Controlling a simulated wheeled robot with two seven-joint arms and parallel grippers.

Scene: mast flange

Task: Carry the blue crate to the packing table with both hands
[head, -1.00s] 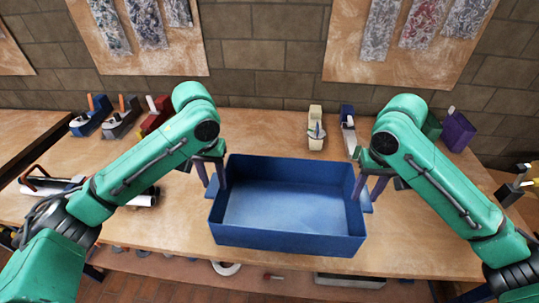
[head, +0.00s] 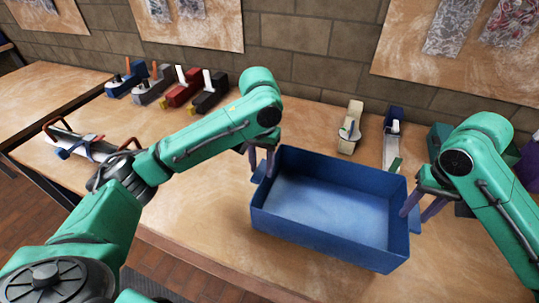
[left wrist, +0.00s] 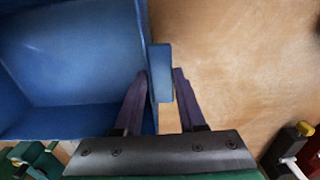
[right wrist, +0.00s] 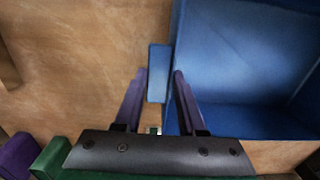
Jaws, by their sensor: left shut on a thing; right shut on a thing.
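The blue crate (head: 330,205) is an empty open box in the middle of the head view, over the wooden bench. I cannot tell whether its base touches the bench. My left gripper (head: 262,165) is at the crate's left end, its fingers either side of the blue lug (left wrist: 161,72) there. My right gripper (head: 417,208) is at the right end, its fingers either side of the matching lug (right wrist: 158,72). Both are shut on the crate. Which surface is the packing table is not clear; a second wooden table (head: 48,95) stands at far left.
Several tape dispensers (head: 185,88) stand along the bench's back left. A cream dispenser (head: 350,128) and a blue one (head: 392,135) stand behind the crate. A wrapping tool (head: 85,143) lies at left. The bench (head: 190,205) is clear left of the crate.

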